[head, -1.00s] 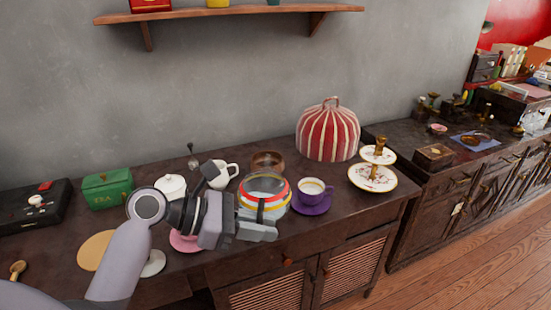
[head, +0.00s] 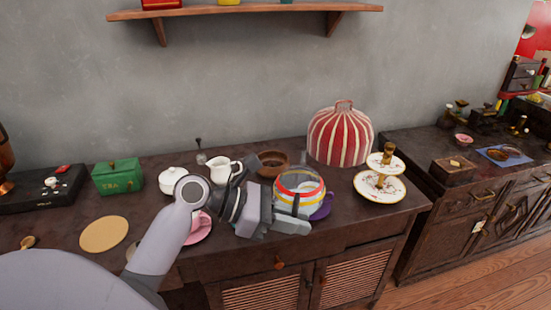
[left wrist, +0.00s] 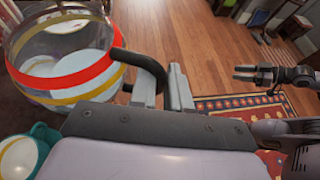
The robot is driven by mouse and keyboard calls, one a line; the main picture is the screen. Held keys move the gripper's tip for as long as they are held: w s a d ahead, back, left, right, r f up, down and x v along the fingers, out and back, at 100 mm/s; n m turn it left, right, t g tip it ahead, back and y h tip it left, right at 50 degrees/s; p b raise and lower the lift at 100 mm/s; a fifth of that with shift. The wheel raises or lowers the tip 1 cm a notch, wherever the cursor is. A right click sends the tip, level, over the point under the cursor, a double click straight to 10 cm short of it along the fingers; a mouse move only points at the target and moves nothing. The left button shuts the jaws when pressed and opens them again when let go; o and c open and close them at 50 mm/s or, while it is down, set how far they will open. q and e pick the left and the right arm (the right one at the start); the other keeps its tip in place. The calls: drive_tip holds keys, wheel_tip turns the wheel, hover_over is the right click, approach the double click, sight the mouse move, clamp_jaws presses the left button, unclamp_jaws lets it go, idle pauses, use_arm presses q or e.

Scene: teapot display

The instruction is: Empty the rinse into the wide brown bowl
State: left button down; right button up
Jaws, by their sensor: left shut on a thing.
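The wide brown bowl (head: 272,155) stands on the dark wooden counter near the wall. A clear glass pot (head: 299,193) with red and yellow bands is in front and to the right of it. My left gripper (head: 290,224) is shut on the pot's black handle; the handle also shows in the left wrist view (left wrist: 142,65). The pot appears roughly upright and apart from the bowl, and it hides most of the purple cup behind it. I cannot make out the liquid in it clearly. My right gripper (left wrist: 243,74) shows in the left wrist view, away from the pot; its jaw opening is unclear.
A white creamer (head: 222,168) and a lidded white pot (head: 172,179) stand left of the bowl. A striped red cosy (head: 340,135) and a tiered plate stand (head: 380,188) are to the right. A purple saucer (head: 324,207) and a pink saucer (head: 198,232) are close to my left arm.

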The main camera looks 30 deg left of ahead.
use_arm(q)
drive_tip(key=shift+n+t+y, duration=0.4)
drive_tip(key=shift+n+t, duration=0.2)
drive_tip(key=w+a+f, duration=0.1)
drive_tip(key=w, duration=0.1)
drive_tip(key=w+a+p, duration=0.1)
drive_tip(key=w, duration=0.1)
drive_tip(key=w+a+f, duration=0.1)
drive_tip(key=w, duration=0.1)
drive_tip(key=shift+w+f, duration=0.35)
drive_tip(key=shift+w, duration=0.05)
drive_tip(key=w+a+f+n+t+y+p, duration=0.1)
drive_tip(key=w+a+f+n+p, duration=0.1)
drive_tip(key=w+a+f, duration=0.2)
drive_tip(key=shift+w+a+f+t+y, duration=0.25)
drive_tip(key=shift+w+a+t+y, duration=0.2)
drive_tip(key=shift+a, duration=0.8)
use_arm(e)
drive_tip(key=shift+w+d+r, duration=0.15)
drive_tip(key=shift+r, duration=0.7)
drive_tip(key=shift+w+d+r, duration=0.1)
drive_tip(key=shift+d+r, duration=0.05)
drive_tip(key=shift+r, duration=0.65)
